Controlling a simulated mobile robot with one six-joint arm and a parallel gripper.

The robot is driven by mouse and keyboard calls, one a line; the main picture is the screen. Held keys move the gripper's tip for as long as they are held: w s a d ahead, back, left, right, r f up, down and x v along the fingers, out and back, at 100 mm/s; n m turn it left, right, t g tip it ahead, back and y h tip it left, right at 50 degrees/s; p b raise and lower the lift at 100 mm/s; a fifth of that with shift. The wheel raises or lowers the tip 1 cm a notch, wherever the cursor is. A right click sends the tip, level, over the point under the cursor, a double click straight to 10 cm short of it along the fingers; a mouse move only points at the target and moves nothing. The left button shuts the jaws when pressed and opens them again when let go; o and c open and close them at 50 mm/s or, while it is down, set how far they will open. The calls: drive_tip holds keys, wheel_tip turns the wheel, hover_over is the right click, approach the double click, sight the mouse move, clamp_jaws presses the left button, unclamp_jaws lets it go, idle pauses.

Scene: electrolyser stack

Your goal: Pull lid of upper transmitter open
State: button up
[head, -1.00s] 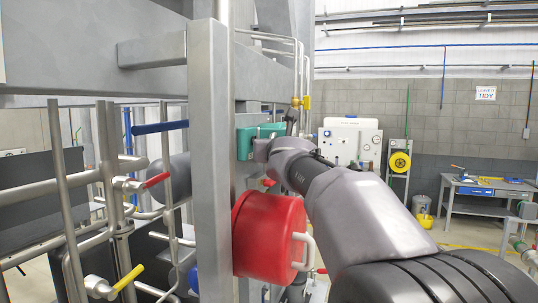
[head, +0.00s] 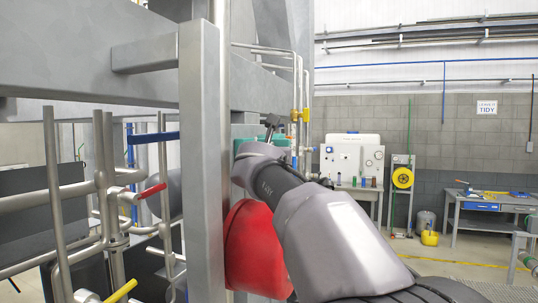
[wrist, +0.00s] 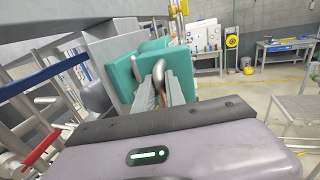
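The upper transmitter is a teal box (wrist: 181,67) in the wrist view. Its flat teal lid (wrist: 123,78) stands out to the left of the box, looking swung partly open. A curved silver handle (wrist: 166,61) shows at the far end of my gripper (wrist: 163,80). The two grey fingers reach forward to the handle, close beside the lid. Whether they are shut on the handle I cannot tell. In the head view a little teal (head: 243,131) shows behind my wrist; my arm hides the rest and the fingertips.
A grey steel post (head: 201,170) stands just left of my arm. A red round vessel (head: 250,255) is below and partly behind my arm. Pipes with a red lever (head: 153,190) and a blue lever (head: 153,137) are at left. Open floor and a workbench (head: 485,205) lie to the right.

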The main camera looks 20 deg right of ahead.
drive_tip(key=o, duration=0.3)
drive_tip(key=shift+a, duration=0.1)
drive_tip(key=b+v, duration=0.2)
drive_tip(key=v, duration=1)
